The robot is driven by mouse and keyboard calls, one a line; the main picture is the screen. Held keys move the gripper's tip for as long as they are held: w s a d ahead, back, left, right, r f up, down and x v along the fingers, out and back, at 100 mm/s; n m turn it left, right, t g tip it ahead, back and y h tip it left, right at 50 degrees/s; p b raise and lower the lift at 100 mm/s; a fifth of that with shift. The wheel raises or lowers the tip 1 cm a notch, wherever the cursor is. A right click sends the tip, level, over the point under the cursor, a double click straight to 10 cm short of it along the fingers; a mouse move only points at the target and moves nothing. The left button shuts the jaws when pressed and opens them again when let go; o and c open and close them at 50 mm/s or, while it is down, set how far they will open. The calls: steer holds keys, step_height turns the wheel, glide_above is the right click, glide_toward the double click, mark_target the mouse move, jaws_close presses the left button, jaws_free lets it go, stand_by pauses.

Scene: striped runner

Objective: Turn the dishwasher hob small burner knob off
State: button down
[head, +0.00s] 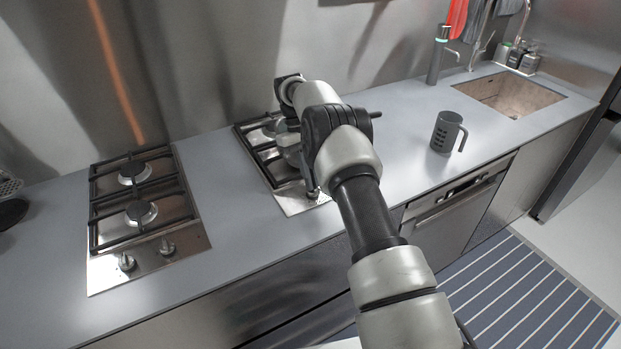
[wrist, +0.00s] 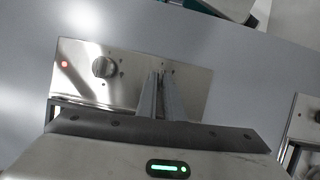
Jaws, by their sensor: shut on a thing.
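The hob beside the dishwasher (head: 457,204) is a steel plate with black grates, and much of it is hidden behind my arm in the head view; its steel front panel also shows in the wrist view (wrist: 200,85). One round steel knob (wrist: 103,67) stands free at the left of the panel in the wrist view. My gripper (wrist: 164,74) reaches down at the middle of the panel, to the right of that knob. Its fingers are close together, shut on the other knob, which they almost wholly hide. I cannot see which way that knob points.
A red light (wrist: 65,64) glows on the panel left of the free knob. A second hob (head: 200,228) with two knobs stands to the left in the head view. A dark mug (head: 446,133) stands on the counter at the right, before the sink (head: 556,97).

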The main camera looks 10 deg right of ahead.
steer(key=shift+m+y, duration=0.3)
steer(key=shift+m, duration=0.2)
steer(key=c, duration=1.9)
jaws_free()
steer(key=shift+o, duration=0.2)
steer(key=shift+r, duration=0.1)
